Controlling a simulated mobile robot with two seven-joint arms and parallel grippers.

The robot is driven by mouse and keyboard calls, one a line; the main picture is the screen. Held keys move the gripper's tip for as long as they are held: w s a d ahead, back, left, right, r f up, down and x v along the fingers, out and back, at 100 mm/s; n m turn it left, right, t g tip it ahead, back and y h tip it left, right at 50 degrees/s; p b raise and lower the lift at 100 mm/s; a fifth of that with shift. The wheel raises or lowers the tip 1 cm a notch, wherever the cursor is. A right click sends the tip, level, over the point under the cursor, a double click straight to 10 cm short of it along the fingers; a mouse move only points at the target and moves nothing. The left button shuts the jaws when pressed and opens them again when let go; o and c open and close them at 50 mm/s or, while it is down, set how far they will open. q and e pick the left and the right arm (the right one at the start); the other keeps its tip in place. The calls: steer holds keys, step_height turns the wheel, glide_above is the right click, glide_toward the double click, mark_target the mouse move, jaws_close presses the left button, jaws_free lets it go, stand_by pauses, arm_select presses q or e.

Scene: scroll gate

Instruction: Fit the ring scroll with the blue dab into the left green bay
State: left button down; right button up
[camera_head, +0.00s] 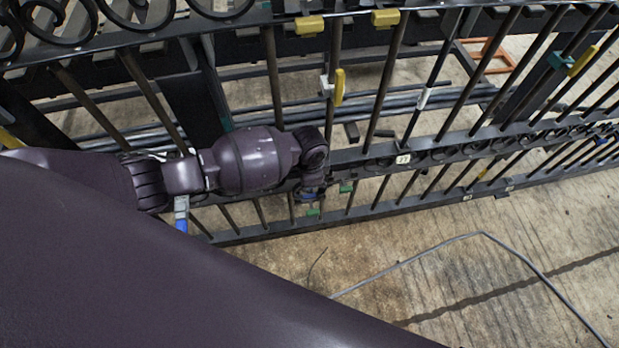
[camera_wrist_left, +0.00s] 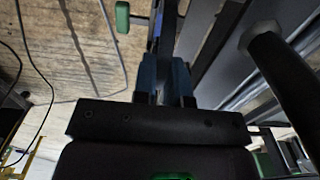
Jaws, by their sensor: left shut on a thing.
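My left gripper (camera_head: 311,192) is at the lower rail of the dark gate (camera_head: 275,231), at the end of my arm, which hides much of it. In the left wrist view its blue-grey fingers (camera_wrist_left: 165,78) are shut on a dark narrow piece (camera_wrist_left: 168,38) with a blue strip along one side, apparently the ring scroll seen edge-on. Its ring shape is not visible. A green tab (camera_head: 313,212) is just below the gripper and another green tab (camera_head: 346,187) is to its right. A green block (camera_wrist_left: 122,17) shows left of the held piece in the left wrist view. My right gripper is not in view.
A row of dark rings (camera_head: 450,148) runs along the rail to the right, with a white number tag (camera_head: 402,159). Upright bars stand close around my arm. A blue and white tag (camera_head: 181,214) hangs at the left. A grey cable (camera_head: 420,252) lies on the open floor in front.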

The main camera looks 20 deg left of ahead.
arm_select(q)
steer(key=shift+f, duration=0.45)
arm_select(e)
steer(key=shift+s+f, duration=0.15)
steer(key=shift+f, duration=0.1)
arm_select(q)
steer(key=c, duration=1.1)
jaws_free()
steer(key=shift+r, duration=0.35)
step_height(320, 180, up, 9)
steer(key=p, duration=0.3)
steer(key=shift+w+f, duration=0.1)
steer(key=shift+f, duration=0.1)
steer(key=shift+r, duration=0.75)
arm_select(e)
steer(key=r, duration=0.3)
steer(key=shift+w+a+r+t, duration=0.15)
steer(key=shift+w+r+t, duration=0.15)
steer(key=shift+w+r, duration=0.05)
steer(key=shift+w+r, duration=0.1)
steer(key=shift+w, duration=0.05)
arm_select(q)
steer(key=shift+s+p, duration=0.2)
steer(key=shift+p, duration=0.1)
